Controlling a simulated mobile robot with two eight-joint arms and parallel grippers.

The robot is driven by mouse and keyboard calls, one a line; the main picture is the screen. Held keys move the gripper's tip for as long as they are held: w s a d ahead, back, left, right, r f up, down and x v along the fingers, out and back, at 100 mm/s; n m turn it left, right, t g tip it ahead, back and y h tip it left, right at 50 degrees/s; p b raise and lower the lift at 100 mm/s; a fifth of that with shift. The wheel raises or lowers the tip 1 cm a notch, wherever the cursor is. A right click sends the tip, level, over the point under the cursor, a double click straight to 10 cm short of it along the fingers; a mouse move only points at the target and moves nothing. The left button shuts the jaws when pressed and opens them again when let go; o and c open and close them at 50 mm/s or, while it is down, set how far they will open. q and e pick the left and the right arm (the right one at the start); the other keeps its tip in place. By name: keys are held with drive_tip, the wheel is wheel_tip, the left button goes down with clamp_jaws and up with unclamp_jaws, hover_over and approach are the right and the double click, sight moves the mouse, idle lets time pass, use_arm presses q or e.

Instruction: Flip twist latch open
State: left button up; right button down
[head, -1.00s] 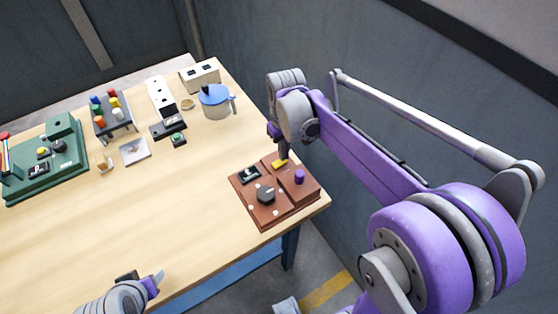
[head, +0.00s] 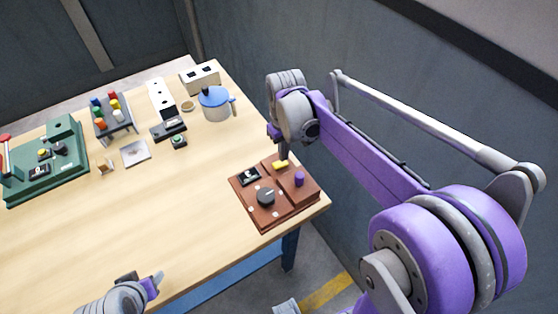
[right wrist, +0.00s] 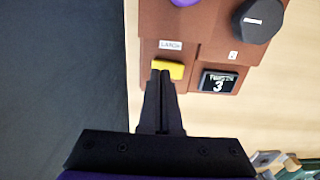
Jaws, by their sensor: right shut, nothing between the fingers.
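The yellow twist latch (head: 280,165) sits at the back of a brown panel box (head: 250,202) on the table's right corner. In the right wrist view the latch (right wrist: 172,69) lies slightly slanted below a label reading LATCH. My right gripper (head: 283,153) comes down on the latch from behind, and its fingers are shut with nothing between them. In the right wrist view its fingertips (right wrist: 160,75) overlap the latch's left part; whether they touch it I cannot tell. My left gripper (head: 145,284) is at the table's front edge, well away from the panel; its finger gap is unclear.
A blue-lidded pot (head: 215,102), a peg rack (head: 113,117) and a green box (head: 50,177) stand farther off. The table middle is clear.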

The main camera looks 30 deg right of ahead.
sight(284, 163)
use_arm(q)
drive_tip(key=shift+w+r+p, duration=0.3)
drive_tip(key=shift+r+p, duration=0.15)
drive_tip(key=shift+r, duration=0.25)
drive_tip(key=shift+w+r+p, duration=0.3)
drive_tip(key=shift+r+p, duration=0.1)
drive_tip(key=shift+r, duration=0.3)
drive_tip(key=shift+w+r+p, duration=0.3)
drive_tip(key=shift+r+p, duration=0.15)
drive_tip(key=shift+r, duration=0.25)
use_arm(e)
wheel_tip(284, 163, up, 6)
drive_tip(key=shift+w+f, duration=0.1)
drive_tip(key=shift+f, duration=0.1)
use_arm(q)
drive_tip(key=shift+s, duration=0.1)
